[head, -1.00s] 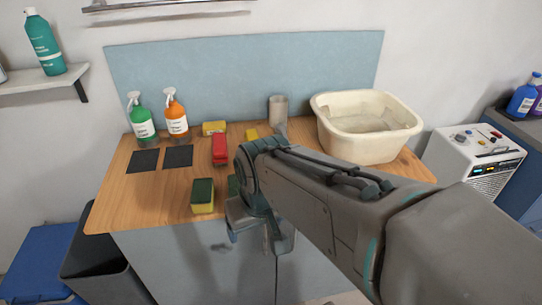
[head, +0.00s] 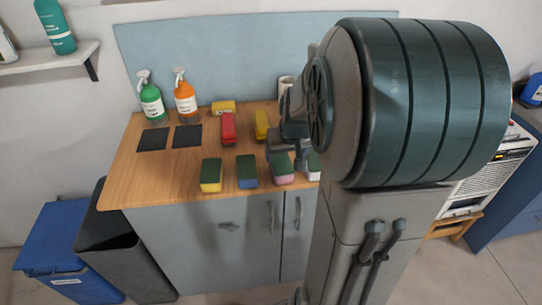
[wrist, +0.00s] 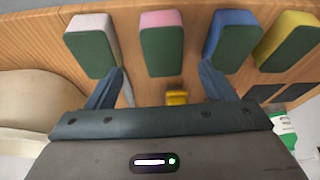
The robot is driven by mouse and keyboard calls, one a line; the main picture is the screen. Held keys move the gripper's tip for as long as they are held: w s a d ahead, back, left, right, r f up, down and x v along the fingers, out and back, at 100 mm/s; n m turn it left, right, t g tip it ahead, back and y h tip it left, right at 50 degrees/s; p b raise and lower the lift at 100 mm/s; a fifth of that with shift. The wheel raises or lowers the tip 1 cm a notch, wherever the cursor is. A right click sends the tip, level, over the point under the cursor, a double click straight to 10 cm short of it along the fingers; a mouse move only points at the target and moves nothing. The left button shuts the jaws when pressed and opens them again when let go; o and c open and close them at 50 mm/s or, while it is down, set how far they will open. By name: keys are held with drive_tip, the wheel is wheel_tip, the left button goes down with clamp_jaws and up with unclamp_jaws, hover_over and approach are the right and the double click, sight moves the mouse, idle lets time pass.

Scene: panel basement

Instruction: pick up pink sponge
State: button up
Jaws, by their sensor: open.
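The pink sponge (head: 283,178) has a dark green scouring side on top and stands near the front edge of the wooden worktop. It also shows in the wrist view (wrist: 161,20), top centre. My gripper (wrist: 162,70) is open and empty; its two fingers reach toward the pink sponge, with the sponge's near end lined up between the fingertips. In the head view my gripper (head: 289,150) is just behind the pink sponge, partly hidden by my arm. I cannot tell whether the fingers touch the sponge.
A blue sponge (head: 247,183) and a white sponge (wrist: 88,24) flank it closely. A yellow-green sponge (head: 211,187) stands farther left. The washbasin (wrist: 35,115) shows in the wrist view.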

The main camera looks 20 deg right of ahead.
sight(281, 163)
drive_tip(key=shift+x, duration=2)
drive_tip(key=shift+w+a+p+x, duration=0.1)
drive_tip(key=shift+w+p+x, duration=0.05)
drive_tip(key=shift+x, duration=1.1)
drive_tip(key=shift+w+a+p+x, duration=0.1)
drive_tip(key=shift+w+p+x, duration=0.1)
drive_tip(key=shift+x, duration=1.05)
drive_tip(key=shift+r, duration=0.15)
drive_tip(key=c, duration=1)
